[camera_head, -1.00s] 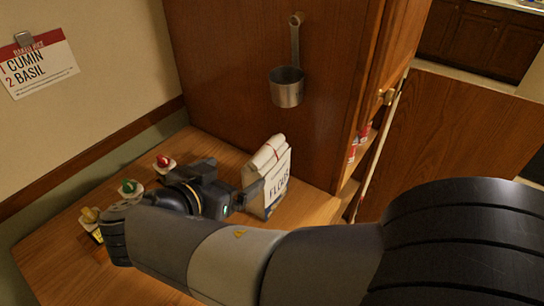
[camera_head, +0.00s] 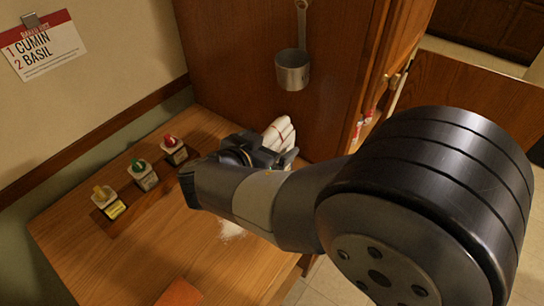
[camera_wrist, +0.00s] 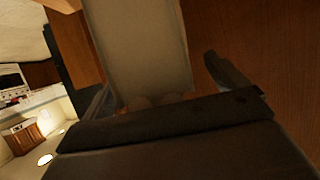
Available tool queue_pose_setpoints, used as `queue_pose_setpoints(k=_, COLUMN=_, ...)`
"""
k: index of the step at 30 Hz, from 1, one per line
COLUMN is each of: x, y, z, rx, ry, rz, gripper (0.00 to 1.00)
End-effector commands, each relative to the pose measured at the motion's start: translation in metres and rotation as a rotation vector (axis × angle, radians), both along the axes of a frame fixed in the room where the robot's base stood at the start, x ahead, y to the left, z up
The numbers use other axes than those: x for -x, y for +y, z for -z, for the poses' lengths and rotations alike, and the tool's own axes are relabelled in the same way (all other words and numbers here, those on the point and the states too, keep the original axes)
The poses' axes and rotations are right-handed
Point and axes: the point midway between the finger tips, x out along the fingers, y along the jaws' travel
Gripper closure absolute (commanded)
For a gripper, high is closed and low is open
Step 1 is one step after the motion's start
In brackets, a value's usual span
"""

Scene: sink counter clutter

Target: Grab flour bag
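The flour bag (camera_head: 278,135) is a white paper bag standing against the wooden cabinet side in the head view. Only its folded top shows there; my gripper and wrist hide the rest. In the wrist view the bag (camera_wrist: 140,45) is a pale, tall shape between my two fingers. My gripper (camera_wrist: 165,90) is open around it. The right finger stands apart from the bag, with brown wood showing in the gap. The left finger is close to the bag's left edge; I cannot tell if it touches. In the head view my gripper (camera_head: 272,158) is in front of the bag.
Red-capped (camera_head: 173,148), green-capped (camera_head: 145,174) and yellow-capped (camera_head: 108,201) spice containers stand left of my wrist. A metal measuring cup (camera_head: 292,70) hangs above the bag. White powder (camera_head: 231,229) lies on the wooden counter. An orange item (camera_head: 179,294) lies at the front.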

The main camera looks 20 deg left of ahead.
Motion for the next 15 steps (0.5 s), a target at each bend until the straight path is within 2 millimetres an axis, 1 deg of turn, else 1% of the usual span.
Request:
queue_pose_setpoints(k=1, x=0.0002, y=0.0001, z=-0.0001, rx=0.0, ry=0.0, rz=0.0, gripper=0.11)
queue_pose_setpoints(k=2, x=0.0001, y=0.0001, z=-0.0002, rx=0.0, ry=0.0, rz=0.0, gripper=0.14)
queue_pose_setpoints(k=15, x=0.0003, y=0.0003, z=-0.0005, rx=-0.001, ry=0.0, rz=0.0, gripper=0.5)
